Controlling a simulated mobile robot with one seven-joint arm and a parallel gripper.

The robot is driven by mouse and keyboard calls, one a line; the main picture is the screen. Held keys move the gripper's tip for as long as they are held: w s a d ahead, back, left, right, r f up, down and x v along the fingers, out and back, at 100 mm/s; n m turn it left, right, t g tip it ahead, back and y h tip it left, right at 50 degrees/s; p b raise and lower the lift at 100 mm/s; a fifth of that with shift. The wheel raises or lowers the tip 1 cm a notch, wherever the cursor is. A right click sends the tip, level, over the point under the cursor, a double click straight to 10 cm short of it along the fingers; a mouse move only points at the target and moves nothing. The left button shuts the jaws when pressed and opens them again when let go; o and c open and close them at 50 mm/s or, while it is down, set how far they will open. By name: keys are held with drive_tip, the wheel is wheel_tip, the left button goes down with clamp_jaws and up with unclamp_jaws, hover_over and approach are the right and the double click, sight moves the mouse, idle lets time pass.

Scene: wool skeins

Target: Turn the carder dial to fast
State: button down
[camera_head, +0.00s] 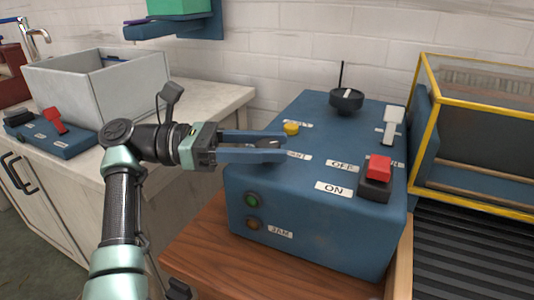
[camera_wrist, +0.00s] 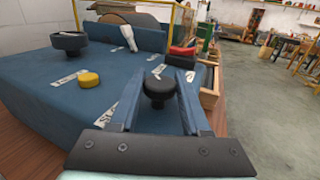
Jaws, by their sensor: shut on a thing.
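The carder is a blue box (camera_head: 310,222) on a wooden top. My gripper (camera_head: 280,148) reaches in from the left, low over the left part of its top. Its two blue fingers are shut on a small black dial (camera_wrist: 158,88), seen between them in the wrist view. In the head view the fingers hide most of this dial. A white label (camera_head: 299,155) beside the fingers is partly covered and I cannot read it fully. Another white label (camera_wrist: 109,112) lies beside the left finger in the wrist view. Which setting the dial points to is unclear.
A yellow button (camera_head: 291,128) stands close behind my fingers. A larger black knob (camera_head: 346,98), a white lever (camera_head: 391,125) and a red switch (camera_head: 377,171) with ON and OFF labels are also on top. A yellow-framed guard (camera_head: 424,110) is at right, a grey bin (camera_head: 70,98) at left.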

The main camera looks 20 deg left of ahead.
idle(0.3)
drive_tip(key=shift+c, duration=1.8)
unclamp_jaws()
